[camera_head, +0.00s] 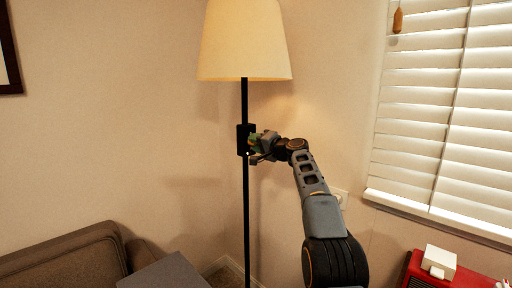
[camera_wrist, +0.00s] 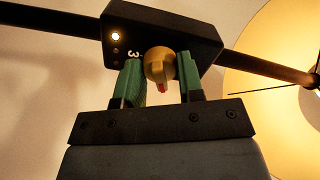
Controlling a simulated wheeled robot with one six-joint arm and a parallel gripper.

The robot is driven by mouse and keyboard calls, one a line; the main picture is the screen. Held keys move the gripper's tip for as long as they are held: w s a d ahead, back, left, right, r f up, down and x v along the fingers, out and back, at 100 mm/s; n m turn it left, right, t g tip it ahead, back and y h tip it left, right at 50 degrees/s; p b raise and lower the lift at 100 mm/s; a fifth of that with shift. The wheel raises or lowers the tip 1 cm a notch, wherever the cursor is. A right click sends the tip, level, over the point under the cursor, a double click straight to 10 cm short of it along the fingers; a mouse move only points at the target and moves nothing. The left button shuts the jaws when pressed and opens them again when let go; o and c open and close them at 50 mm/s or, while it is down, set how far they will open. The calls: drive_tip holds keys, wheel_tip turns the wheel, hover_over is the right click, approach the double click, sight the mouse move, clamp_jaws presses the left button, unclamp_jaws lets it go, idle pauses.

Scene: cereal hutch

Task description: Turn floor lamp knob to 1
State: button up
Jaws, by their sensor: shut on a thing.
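The floor lamp (camera_head: 245,200) has a cream shade (camera_head: 244,42) and a thin black pole. A black control box (camera_head: 243,139) sits on the pole below the shade, and it fills the upper middle of the wrist view (camera_wrist: 190,32). A round gold knob (camera_wrist: 158,62) with a red-tipped pointer is on the box. The pointer faces the bottom of the wrist view. A white "3" shows left of the knob; other numbers are hidden or not visible. My gripper (camera_head: 256,142) is at the box, its green fingers (camera_wrist: 162,76) shut on the knob from both sides.
A red cabinet (camera_head: 450,275) and blinds (camera_head: 440,110) are at right. The wall stands close behind the lamp.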

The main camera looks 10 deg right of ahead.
drive_tip(key=shift+a+f+n, duration=0.1)
drive_tip(key=shift+n, duration=0.5)
drive_tip(key=o, duration=0.9)
drive_tip(key=shift+s, duration=0.1)
drive_tip(key=b+v, duration=0.6)
drive_tip(key=v, duration=0.7)
drive_tip(key=shift+s+d, duration=0.25)
